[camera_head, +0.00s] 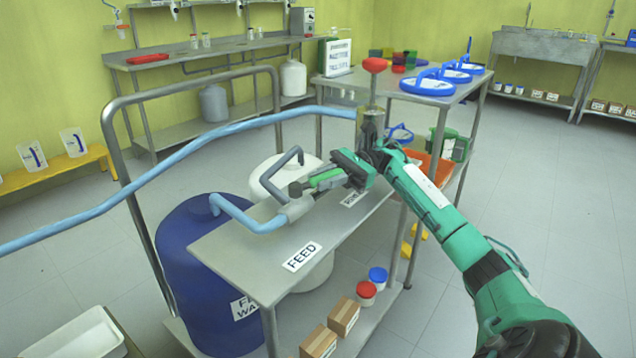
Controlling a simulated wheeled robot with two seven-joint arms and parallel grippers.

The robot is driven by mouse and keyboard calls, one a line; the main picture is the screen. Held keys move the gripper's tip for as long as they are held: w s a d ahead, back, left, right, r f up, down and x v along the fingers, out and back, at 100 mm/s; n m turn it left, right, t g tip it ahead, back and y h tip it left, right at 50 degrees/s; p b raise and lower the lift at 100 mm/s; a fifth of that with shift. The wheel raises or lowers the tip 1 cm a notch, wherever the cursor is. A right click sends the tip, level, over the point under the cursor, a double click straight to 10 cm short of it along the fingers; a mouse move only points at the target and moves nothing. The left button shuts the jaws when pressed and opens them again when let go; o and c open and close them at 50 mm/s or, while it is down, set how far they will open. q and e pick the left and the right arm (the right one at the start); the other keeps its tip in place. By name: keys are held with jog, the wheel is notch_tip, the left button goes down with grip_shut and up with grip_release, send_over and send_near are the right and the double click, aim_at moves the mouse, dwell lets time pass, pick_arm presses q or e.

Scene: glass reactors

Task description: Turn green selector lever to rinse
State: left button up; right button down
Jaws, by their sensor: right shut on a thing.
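The green selector lever (325,177) sits on a grey valve body (297,207) above the steel bench top (240,260). My right gripper (334,172), on the green arm from the lower right, is shut on the lever. Its jaws hide part of the handle, so its exact angle is hard to tell. A white FEED label (302,256) lies on the bench in front of the valve. A second label (353,198) lies behind, near the gripper; its text is partly hidden. My left gripper is out of view.
A light-blue pipe (237,212) and a dark grey pipe (279,172) join the valve. A blue drum (190,240) and a white drum (268,178) stand beside the bench. Open floor lies right.

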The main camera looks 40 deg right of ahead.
dwell(0.3)
jog(key=c, duration=1.2)
grip_release()
jog(key=shift+c, duration=0.2)
jog(key=shift+s+d+p, duration=0.15)
jog(key=shift+d+p, duration=0.1)
jog(key=shift+d, duration=1.65)
jog(key=shift+s+d+p, duration=0.1)
jog(key=shift+d+p, duration=0.15)
jog(key=shift+d, duration=1.6)
jog(key=shift+c, duration=0.2)
